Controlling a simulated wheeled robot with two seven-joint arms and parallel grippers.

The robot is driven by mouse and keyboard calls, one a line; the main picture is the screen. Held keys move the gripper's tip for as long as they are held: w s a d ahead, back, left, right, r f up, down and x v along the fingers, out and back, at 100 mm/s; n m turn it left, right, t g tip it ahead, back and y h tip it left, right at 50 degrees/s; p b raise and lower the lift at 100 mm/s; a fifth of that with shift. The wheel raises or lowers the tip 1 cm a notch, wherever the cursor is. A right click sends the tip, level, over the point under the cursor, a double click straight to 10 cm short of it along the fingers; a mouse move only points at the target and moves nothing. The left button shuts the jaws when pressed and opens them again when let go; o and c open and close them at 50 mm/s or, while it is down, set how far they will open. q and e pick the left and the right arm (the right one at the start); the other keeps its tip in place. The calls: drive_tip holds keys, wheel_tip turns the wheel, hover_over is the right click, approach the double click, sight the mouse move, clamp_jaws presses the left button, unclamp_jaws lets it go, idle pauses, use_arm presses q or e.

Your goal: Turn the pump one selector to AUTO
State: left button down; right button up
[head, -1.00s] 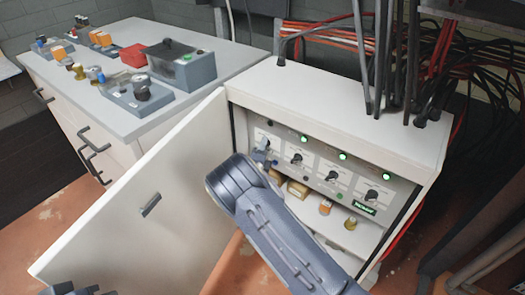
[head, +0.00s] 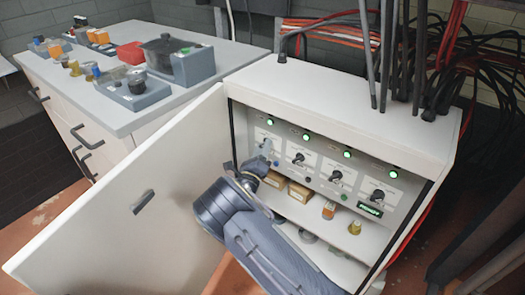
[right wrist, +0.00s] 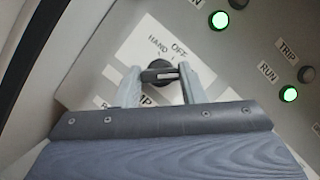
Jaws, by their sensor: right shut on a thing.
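The pump one selector (right wrist: 160,72) is a dark round knob with a bar handle on a white label plate. HAND and OFF show on the plate; an AUTO mark is not readable. In the right wrist view my right gripper (right wrist: 162,78) has one finger at each end of the bar and is shut on it. The bar lies nearly level between the fingers. In the head view my right gripper (head: 264,152) is at the leftmost selector on the panel and mostly hides it. My left gripper is out of view.
The white cabinet (head: 330,95) has its door (head: 120,190) swung open to the left. Other selectors (head: 336,176) and lit green lamps (head: 348,154) fill the panel. Boxes (head: 299,191) stand on the shelf below. A workbench (head: 120,115) with parts is behind the door.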

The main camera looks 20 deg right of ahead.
idle(0.4)
drive_tip(key=o, duration=1)
drive_tip(key=shift+s+a, duration=0.1)
drive_tip(key=p+v, duration=0.1)
drive_tip(key=v, duration=0.6)
drive_tip(key=shift+s+a+f, duration=0.15)
drive_tip(key=shift+s+a, duration=0.05)
drive_tip(key=shift+s, duration=0.05)
